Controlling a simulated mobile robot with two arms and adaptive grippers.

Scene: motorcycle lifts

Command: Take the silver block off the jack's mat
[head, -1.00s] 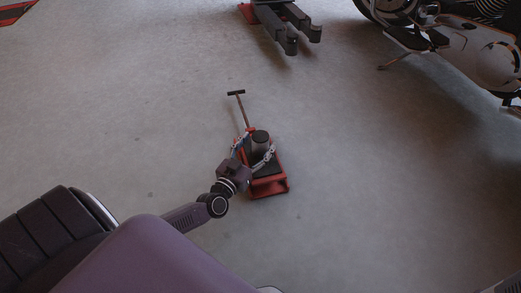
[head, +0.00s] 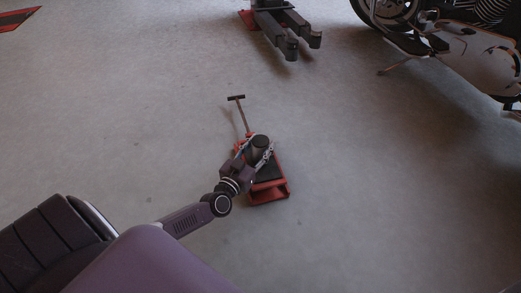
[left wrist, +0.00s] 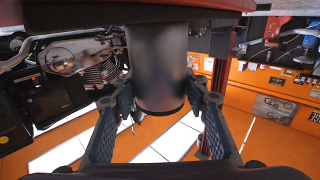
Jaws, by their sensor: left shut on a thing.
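The silver block (head: 260,143) looks like an upright, dark grey cylinder at the rear of the red jack (head: 283,190). The jack's black mat (head: 267,172) shows in front of it. My left gripper (head: 256,152) comes in from the lower left and is shut on the block, one finger on each side. In the left wrist view the gripper (left wrist: 160,88) frames the dark cylinder (left wrist: 158,60). There the cylinder's far end meets the underside of a dark red edge, and I cannot tell whether it still touches the mat. My right gripper is out of view.
The jack's handle (head: 242,113) rises behind it with a T-bar. A dark lift with two arms (head: 290,35) stands at the top, and a motorcycle (head: 455,45) at the top right. The grey floor around the jack is clear.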

